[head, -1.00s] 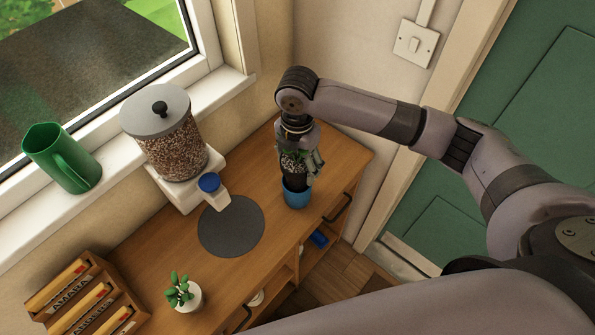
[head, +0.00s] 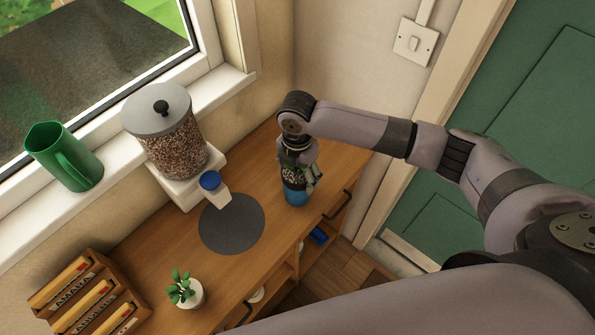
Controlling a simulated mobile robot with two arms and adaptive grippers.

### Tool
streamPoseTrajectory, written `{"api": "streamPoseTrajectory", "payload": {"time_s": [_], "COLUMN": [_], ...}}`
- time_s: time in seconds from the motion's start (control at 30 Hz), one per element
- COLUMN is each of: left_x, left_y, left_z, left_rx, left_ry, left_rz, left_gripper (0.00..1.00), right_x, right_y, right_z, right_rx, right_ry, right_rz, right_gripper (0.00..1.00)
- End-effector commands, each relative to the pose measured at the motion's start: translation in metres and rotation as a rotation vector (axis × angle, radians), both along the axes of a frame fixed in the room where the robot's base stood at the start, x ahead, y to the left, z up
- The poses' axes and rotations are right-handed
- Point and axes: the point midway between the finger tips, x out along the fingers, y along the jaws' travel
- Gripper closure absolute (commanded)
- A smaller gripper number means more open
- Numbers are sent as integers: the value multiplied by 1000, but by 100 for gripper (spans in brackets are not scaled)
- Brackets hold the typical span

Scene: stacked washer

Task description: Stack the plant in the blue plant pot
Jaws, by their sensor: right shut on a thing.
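The blue plant pot (head: 295,196) stands on the wooden cabinet top, near its right end. The plant (head: 293,178), in a dark pot with green leaves, sits low at the mouth of the blue pot, its lower part hidden inside it. My right gripper (head: 300,171) comes down from above and is shut on the plant, with a finger along its right side. The leaves are mostly covered by the gripper. My left gripper is not in view.
A small plant in a white pot (head: 187,294) stands at the front of the cabinet top (head: 150,250). A round grey mat (head: 232,223) lies beside a seed dispenser (head: 172,145). A green jug (head: 64,157) is on the sill. A wooden seed-packet rack (head: 88,296) stands at lower left.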

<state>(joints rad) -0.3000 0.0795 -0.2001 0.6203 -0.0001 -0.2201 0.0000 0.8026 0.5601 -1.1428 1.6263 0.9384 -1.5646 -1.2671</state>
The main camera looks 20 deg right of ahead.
Motion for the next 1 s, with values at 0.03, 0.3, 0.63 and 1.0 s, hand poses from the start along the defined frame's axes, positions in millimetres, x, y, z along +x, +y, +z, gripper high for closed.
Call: {"api": "streamPoseTrajectory", "payload": {"time_s": [0.03, 0.3, 0.63, 1.0], "left_x": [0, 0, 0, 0], "left_y": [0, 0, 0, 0], "left_z": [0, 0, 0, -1], "left_rx": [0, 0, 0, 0], "left_ry": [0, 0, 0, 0], "left_rz": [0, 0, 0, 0], "left_gripper": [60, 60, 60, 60], "right_x": [0, 0, 0, 1], "right_y": [0, 0, 0, 0], "right_z": [-1, -4, -3, 14], "right_rx": [1, 0, 0, 0], "right_ry": [-1, 0, 0, -4], "right_rz": [0, 0, 0, -1], "right_gripper": [70, 27, 14, 14]}}
